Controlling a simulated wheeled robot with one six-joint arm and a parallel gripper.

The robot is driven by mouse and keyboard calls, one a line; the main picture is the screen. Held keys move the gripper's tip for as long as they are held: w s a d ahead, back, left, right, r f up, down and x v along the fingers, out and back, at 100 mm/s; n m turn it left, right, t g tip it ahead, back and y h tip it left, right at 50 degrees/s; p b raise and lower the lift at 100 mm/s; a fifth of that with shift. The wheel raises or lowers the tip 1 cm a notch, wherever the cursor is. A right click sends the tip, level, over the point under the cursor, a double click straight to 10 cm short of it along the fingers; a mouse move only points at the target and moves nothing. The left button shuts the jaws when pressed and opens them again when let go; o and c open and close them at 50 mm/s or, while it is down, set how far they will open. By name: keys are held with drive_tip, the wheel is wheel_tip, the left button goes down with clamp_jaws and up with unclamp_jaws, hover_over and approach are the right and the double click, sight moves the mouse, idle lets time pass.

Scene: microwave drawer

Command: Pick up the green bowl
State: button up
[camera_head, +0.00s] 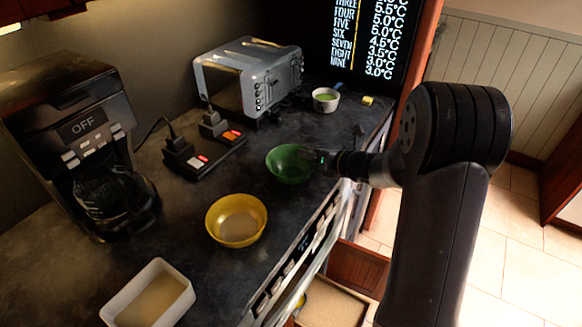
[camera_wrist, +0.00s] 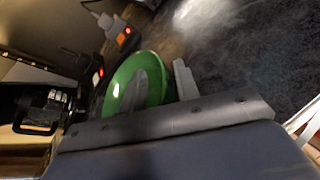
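The green bowl (camera_head: 287,164) stands upright on the dark counter, beyond the yellow bowl. My gripper (camera_head: 322,158) is at the bowl's right rim. In the wrist view the green bowl (camera_wrist: 122,78) is partly hidden by my gripper (camera_wrist: 162,80). One grey finger appears over the inside of the bowl and the other is outside its rim. A gap shows between the fingers, with the bowl's wall between them. I cannot tell whether either finger touches the bowl.
A yellow bowl (camera_head: 236,220) and a white rectangular dish (camera_head: 150,297) stand nearer. A power strip (camera_head: 205,153), toaster (camera_head: 248,77), coffee maker (camera_head: 85,140) and small white cup (camera_head: 325,99) surround the area. An open drawer (camera_head: 357,268) is below the counter's right edge.

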drive_tip(key=shift+w+a+f, duration=0.1)
drive_tip(key=shift+w+a, duration=0.1)
drive_tip(key=shift+c, duration=0.3)
clamp_jaws()
